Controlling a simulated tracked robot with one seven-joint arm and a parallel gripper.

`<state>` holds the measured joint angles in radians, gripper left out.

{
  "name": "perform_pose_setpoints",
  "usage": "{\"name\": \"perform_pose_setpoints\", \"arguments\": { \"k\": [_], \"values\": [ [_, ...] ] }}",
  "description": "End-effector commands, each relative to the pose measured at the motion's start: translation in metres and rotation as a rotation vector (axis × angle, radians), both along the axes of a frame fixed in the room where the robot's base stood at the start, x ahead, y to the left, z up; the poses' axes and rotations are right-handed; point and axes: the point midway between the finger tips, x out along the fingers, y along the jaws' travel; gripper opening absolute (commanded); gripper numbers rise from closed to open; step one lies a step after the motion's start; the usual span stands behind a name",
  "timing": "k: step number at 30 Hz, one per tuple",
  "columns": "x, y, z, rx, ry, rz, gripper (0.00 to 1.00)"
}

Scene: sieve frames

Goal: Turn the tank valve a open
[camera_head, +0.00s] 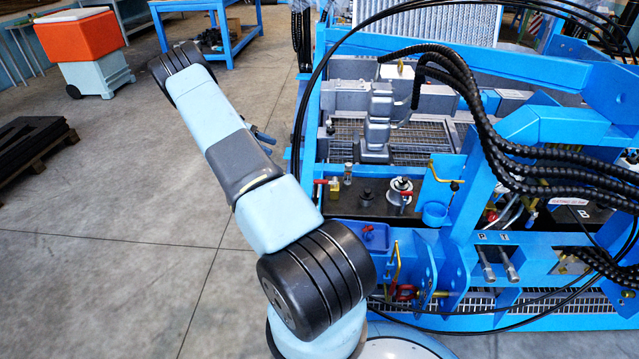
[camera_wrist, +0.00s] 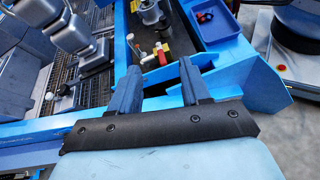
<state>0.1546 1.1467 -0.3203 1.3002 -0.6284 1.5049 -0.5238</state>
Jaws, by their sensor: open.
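A small valve with a red handle and yellow body (camera_head: 333,184) stands at the left end of the dark panel in the head view. It looks like the valve with red and white parts (camera_wrist: 158,54) in the wrist view. No letter shows on it, so I cannot tell for sure that it is tank valve a. My gripper (camera_wrist: 158,82) is open and empty, its two blue fingers apart. The valve lies just beyond the fingertips, between their lines, with no clear contact. In the head view my arm hides most of the gripper.
A round grey fitting with a red handle (camera_head: 400,190) stands further right on the panel. A blue tray (camera_head: 377,238) sits in front of it. Black hoses (camera_head: 470,95) hang over the blue frame at right. The floor at left is open.

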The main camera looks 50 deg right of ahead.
Motion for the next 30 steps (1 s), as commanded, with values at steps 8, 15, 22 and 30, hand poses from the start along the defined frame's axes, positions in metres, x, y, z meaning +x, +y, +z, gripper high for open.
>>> {"name": "perform_pose_setpoints", "arguments": {
  "k": [8,15,22,30],
  "values": [
    [-0.012,-0.030,-0.090,-0.047,0.212,0.044,0.47],
    [-0.027,-0.045,-0.152,-0.079,0.359,0.078,0.47],
    [-0.036,-0.050,-0.177,-0.092,0.422,0.094,0.47],
    [-0.055,-0.065,-0.178,-0.093,0.428,0.094,0.47]
  ]
}}
